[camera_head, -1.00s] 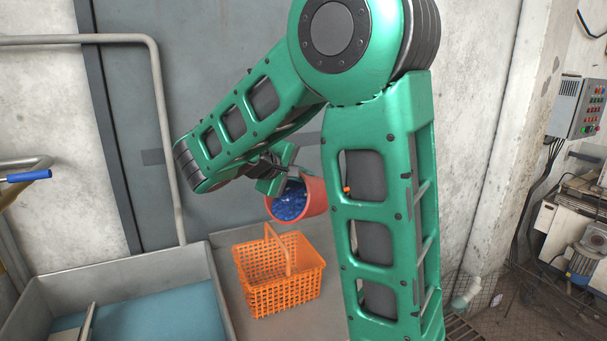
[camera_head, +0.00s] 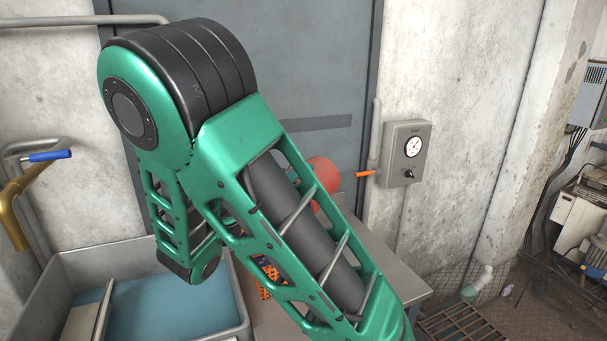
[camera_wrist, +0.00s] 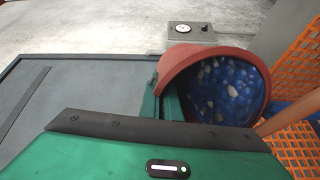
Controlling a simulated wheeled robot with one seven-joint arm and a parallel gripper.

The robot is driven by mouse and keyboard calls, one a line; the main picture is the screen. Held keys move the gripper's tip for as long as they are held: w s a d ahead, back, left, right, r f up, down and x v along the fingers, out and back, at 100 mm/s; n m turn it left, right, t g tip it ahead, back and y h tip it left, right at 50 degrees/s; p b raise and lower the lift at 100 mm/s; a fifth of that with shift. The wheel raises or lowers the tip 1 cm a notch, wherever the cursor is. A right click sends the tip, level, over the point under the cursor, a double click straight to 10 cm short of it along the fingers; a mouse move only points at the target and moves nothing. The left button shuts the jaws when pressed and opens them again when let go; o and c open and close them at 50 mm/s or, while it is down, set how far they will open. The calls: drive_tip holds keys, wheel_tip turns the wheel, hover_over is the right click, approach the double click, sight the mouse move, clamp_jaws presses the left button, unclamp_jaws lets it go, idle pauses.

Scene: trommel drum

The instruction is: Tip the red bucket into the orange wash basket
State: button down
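The red bucket (camera_head: 325,178) shows in part behind my arm in the head view and appears tilted on its side. In the wrist view the bucket (camera_wrist: 195,60) has its mouth turned toward the camera, with blue pieces and pale pebbles (camera_wrist: 225,90) inside. My gripper (camera_wrist: 160,102) is shut on the bucket's rim at its left side. The orange wash basket (camera_head: 264,292) is mostly hidden by my arm in the head view. Its lattice wall (camera_wrist: 298,60) and handle stand at the right in the wrist view, close beside the bucket. I cannot see inside the basket.
A grey trough (camera_head: 235,300) with a blue-green bottom lies at the left. A grey gauge box (camera_head: 405,152) hangs on the wall behind, with a pipe and an orange lever (camera_head: 364,174) beside it. A grey door (camera_head: 300,70) stands behind my arm.

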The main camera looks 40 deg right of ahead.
drive_tip(key=shift+s+a+r+h, duration=0.1)
drive_tip(key=shift+s+a+h, duration=0.05)
drive_tip(key=shift+a+h, duration=0.35)
drive_tip(key=shift+s+a+r+h, duration=0.1)
drive_tip(key=shift+a+h, duration=0.3)
drive_tip(key=shift+a, duration=0.2)
idle(1.1)
